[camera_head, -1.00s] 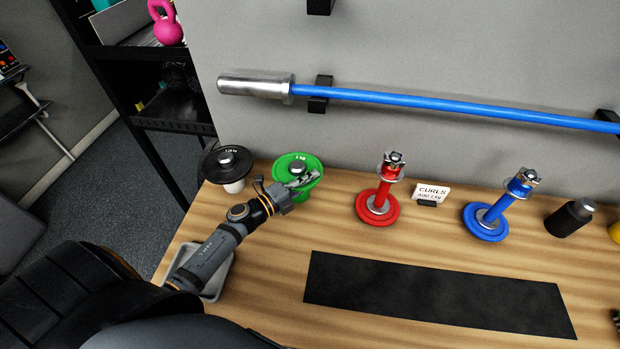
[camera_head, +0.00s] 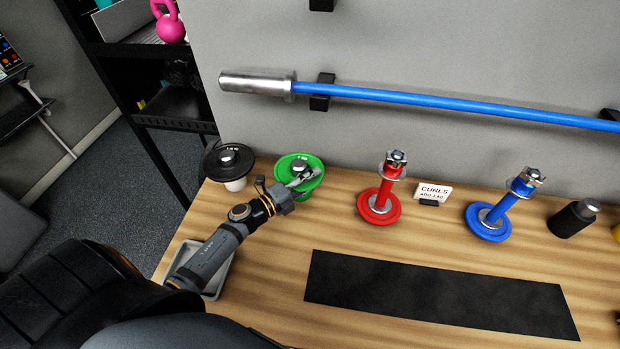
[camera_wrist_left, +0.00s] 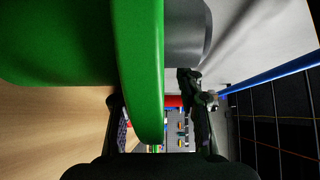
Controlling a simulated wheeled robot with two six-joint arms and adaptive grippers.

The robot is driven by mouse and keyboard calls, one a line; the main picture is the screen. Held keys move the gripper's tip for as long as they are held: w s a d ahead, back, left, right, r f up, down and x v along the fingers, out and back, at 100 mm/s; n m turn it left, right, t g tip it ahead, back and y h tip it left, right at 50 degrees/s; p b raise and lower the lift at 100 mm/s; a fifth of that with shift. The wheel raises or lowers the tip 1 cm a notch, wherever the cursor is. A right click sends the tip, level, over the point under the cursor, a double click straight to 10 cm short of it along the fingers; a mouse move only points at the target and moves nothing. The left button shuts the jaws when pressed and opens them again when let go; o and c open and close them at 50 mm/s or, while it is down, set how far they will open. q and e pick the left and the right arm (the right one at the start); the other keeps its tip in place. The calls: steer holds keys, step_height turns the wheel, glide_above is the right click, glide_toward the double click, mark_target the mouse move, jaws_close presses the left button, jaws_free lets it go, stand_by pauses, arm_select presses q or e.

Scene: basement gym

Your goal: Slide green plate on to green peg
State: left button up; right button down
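The green plate (camera_head: 290,166) lies nearly flat at the table's back left, with a silver hub (camera_head: 300,165) at its middle and a green support below. Which part is the green peg I cannot tell. My left gripper (camera_head: 303,182) is at the plate's front right edge. In the left wrist view, the plate's rim (camera_wrist_left: 146,70) comes down between the spread fingers (camera_wrist_left: 158,112), with a gap on the right finger's side. The green body (camera_wrist_left: 55,40) is on the left and the grey hub (camera_wrist_left: 185,35) on the right. My right gripper is out of view.
A black plate (camera_head: 213,164) on a white support stands left of the green one. A black mat (camera_head: 440,295) lies in front. A grey tray (camera_head: 217,279) is under my arm.

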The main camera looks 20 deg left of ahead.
arm_select(q)
steer(key=v, duration=1)
steer(key=shift+s, duration=0.15)
steer(key=shift+v, duration=0.85)
steer(key=shift+a, duration=0.1)
